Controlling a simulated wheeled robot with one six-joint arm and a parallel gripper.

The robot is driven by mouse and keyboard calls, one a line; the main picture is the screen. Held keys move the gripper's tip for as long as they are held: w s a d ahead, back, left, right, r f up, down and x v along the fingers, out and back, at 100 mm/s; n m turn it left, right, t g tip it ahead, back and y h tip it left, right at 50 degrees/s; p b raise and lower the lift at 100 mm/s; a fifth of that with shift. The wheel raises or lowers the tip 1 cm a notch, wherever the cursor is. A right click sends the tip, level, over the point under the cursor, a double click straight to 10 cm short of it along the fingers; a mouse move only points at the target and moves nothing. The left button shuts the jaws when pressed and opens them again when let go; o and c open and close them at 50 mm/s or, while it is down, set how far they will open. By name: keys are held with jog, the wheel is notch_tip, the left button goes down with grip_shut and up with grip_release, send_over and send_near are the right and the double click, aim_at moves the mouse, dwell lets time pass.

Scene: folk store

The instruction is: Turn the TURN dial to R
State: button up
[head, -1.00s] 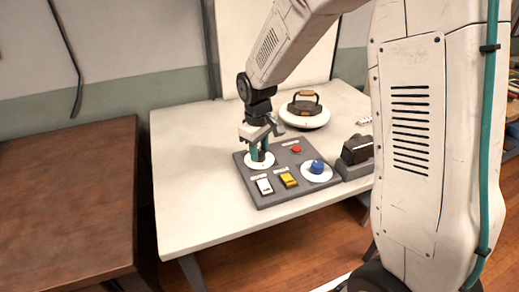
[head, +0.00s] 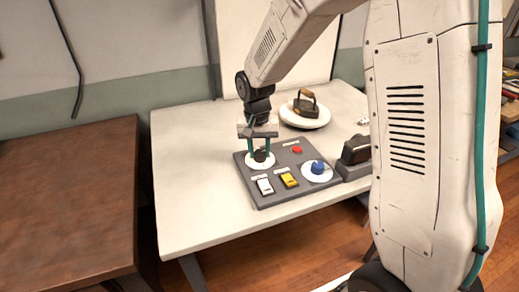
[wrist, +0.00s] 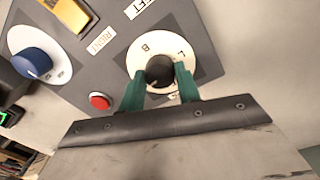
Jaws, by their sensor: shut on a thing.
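A black knob (head: 260,156) on a round white dial plate (head: 251,163) sits at the back left of a grey panel. My gripper (head: 261,152) points down over it, with one green finger on each side of the knob. In the wrist view the fingers are shut on the knob (wrist: 159,70). Its white plate (wrist: 150,42) shows an L and a letter like B or R. The knob's pointer and the label below the plate are partly hidden. A dark iron (head: 306,105) stands on a round white disc (head: 318,122) behind the panel.
The white table (head: 185,170) is clear on the left.

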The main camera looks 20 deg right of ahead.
aim_at(258, 152)
jog(key=shift+w+m, duration=0.1)
jog(key=shift+m, duration=1)
jog(key=o, duration=1)
jog(key=shift+r, duration=0.1)
notch_tip(258, 152, up, 8)
jog(key=shift+a+f, duration=0.1)
jog(key=shift+f, duration=0.05)
jog(key=shift+w, duration=0.1)
